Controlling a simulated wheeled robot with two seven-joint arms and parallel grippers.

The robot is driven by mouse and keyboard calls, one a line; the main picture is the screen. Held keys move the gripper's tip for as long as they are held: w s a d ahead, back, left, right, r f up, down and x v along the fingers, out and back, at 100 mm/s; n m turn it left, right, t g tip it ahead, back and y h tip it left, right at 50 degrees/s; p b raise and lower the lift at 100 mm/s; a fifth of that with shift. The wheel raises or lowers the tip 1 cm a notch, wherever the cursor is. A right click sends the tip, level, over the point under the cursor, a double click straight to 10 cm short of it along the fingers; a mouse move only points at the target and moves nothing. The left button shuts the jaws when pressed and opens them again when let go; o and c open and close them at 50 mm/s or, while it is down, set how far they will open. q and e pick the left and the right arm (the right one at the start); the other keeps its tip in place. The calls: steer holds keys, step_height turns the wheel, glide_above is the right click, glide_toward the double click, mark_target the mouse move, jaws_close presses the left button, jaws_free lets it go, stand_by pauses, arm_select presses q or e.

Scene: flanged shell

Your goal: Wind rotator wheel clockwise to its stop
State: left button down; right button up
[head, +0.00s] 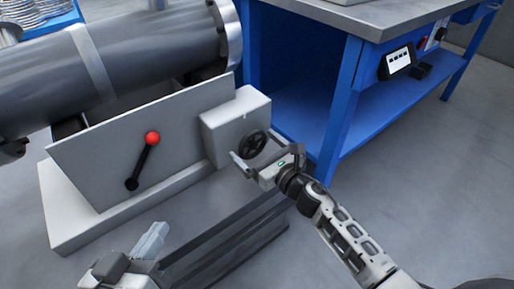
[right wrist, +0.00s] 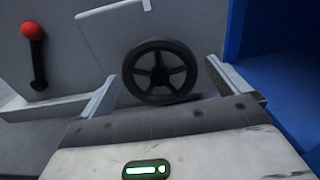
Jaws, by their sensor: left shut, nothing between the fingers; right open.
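The rotator wheel (head: 252,144) is a small black spoked handwheel on the front of a light grey box (head: 225,118). In the right wrist view the wheel (right wrist: 160,70) shows nearly face on, between my two fingers. My right gripper (head: 254,160) is open in front of the wheel, with a finger on either side. I cannot tell whether a finger touches the rim. My left gripper (head: 150,240) is shut and empty, low in the head view, away from the wheel.
A lever with a red knob (head: 152,138) stands on the grey panel left of the wheel. A large grey cylinder (head: 150,50) lies above the panel. A blue workbench (head: 340,110) stands close on the right. Open floor (head: 440,190) lies at the right.

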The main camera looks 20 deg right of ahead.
steer(key=c, duration=1)
steer(key=shift+o, duration=0.2)
